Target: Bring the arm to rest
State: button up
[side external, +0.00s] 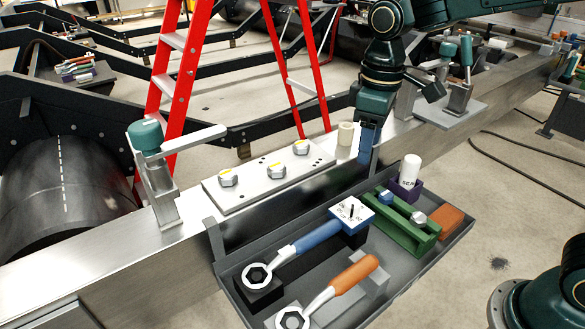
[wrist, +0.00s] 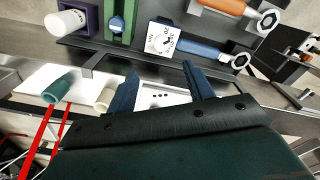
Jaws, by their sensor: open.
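My dark green arm comes down from the top right in the side external view. My gripper (side external: 367,150) points downward at the near edge of the metal beam (side external: 90,253), behind the tray (side external: 402,292). In the wrist view my gripper (wrist: 160,72) shows two blue fingers spread apart, with nothing between them. I cannot tell whether the fingertips touch anything.
The tray holds a blue-handled wrench (side external: 316,237), an orange-handled wrench (side external: 352,275), a green rack (side external: 398,222) and a white bottle (side external: 411,168). Clamps stand at left (side external: 150,150) and right (side external: 460,95). A red ladder (side external: 181,75) stands behind.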

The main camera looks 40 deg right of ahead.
jog(key=s+d+r+m+t, duration=0.1)
jog(key=s+d+m+t, duration=0.1)
jog(key=s, duration=0.7)
jog(key=s+d+r+m+t, duration=0.2)
jog(key=s+d, duration=0.3)
jog(key=s, duration=0.5)
jog(key=shift+d+m+t, duration=0.15)
jog(key=shift+m+t, duration=0.55)
